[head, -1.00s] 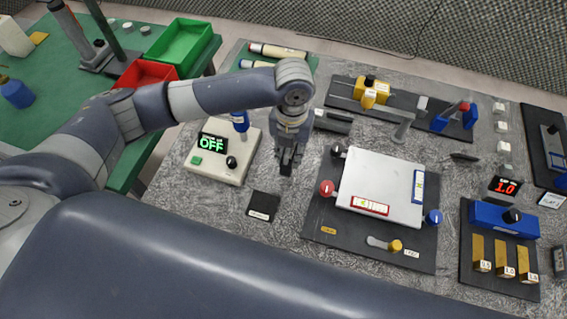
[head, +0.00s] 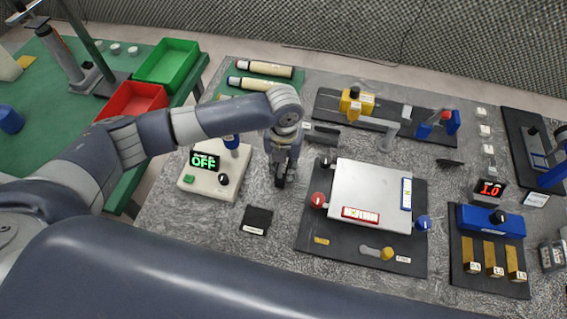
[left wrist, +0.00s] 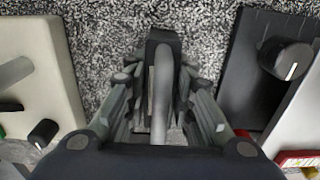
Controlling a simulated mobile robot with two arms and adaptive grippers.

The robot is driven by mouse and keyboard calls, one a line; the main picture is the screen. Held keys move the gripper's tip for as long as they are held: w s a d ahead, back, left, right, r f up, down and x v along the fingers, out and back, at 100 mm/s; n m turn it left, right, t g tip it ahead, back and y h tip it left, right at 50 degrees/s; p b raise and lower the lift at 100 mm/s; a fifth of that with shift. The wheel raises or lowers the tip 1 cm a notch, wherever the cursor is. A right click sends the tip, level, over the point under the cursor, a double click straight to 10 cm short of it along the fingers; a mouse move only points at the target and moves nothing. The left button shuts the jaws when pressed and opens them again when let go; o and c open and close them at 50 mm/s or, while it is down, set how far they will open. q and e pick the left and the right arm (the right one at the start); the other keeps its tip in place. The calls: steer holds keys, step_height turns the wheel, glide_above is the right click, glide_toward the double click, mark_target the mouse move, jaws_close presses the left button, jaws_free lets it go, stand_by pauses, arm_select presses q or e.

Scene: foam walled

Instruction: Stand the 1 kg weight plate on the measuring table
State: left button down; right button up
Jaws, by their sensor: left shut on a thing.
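My left gripper (head: 280,181) is shut on a grey, rounded, thin thing seen edge-on, which I take to be the 1 kg weight plate (left wrist: 161,95). In the left wrist view it stands upright between the fingers; no marking on it can be read. The gripper points down over the speckled bench, left of the measuring table (head: 350,180). I cannot tell whether the plate touches the bench. The measuring table has a pale, bare square top with two spirit levels and red and blue knobs, on a black base. My right gripper is not in view.
A cream box (head: 218,185) with an OFF display stands left of the gripper. A small black pad (head: 256,220) lies in front of it. A blue block (head: 490,220) and brass weights stand at right.

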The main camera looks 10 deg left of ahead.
arm_select(q)
steer(key=c, duration=1.4)
jaws_free()
steer(key=shift+f, duration=0.1)
steer(key=shift+o, duration=0.2)
steer(key=shift+s, duration=0.1)
steer(key=shift+r, duration=0.25)
step_height(320, 180, up, 12)
steer(key=b, duration=0.3)
steer(key=shift+f, duration=0.1)
